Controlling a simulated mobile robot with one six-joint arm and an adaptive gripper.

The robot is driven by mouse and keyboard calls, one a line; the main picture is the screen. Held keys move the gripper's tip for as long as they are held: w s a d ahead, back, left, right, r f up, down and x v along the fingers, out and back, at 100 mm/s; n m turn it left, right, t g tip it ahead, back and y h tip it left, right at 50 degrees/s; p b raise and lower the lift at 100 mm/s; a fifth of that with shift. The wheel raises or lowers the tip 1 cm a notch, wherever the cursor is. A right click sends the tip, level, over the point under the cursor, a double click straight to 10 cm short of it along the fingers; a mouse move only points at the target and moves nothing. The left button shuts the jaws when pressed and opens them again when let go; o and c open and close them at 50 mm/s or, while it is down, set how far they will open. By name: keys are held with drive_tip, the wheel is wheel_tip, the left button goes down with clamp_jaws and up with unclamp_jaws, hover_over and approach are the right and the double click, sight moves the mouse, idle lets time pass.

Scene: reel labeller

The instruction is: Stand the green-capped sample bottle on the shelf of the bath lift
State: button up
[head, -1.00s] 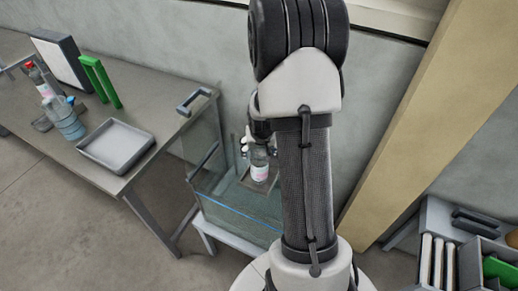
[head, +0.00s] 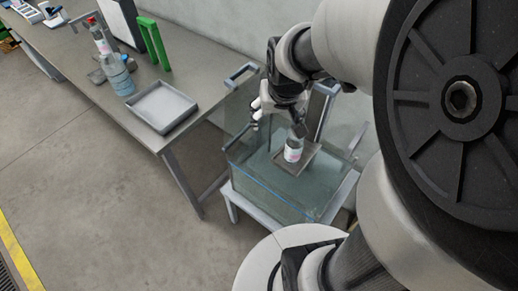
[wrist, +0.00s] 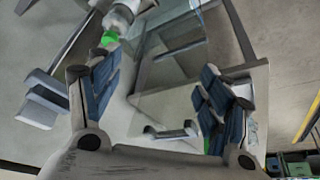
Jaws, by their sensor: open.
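The sample bottle (head: 293,151), clear with a white and pink label, stands upright on the small shelf (head: 311,153) of the bath lift, inside the glass-walled bath (head: 262,187). In the head view its cap is hidden by my gripper (head: 278,117), which is just above it. In the wrist view the bottle (wrist: 121,14) and its green cap (wrist: 109,38) show at the upper left, past the tip of the left finger. My gripper (wrist: 160,92) is open, and nothing is between its fingers there.
A bench (head: 75,62) at the left holds a grey tray (head: 163,106), a green upright frame (head: 154,44), a blue-capped bottle (head: 118,76) and a red-capped bottle (head: 101,40). Floor left of the bath is clear.

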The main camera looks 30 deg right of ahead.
drive_tip(key=s+a+r+n+y, duration=0.1)
drive_tip(key=s+a+r+n, duration=0.3)
drive_tip(key=s+a, duration=0.9)
wheel_tip(320, 180, up, 3)
drive_tip(key=shift+s+a+r+y, duration=0.2)
drive_tip(key=shift+s+y, duration=0.2)
drive_tip(key=shift+s, duration=0.35)
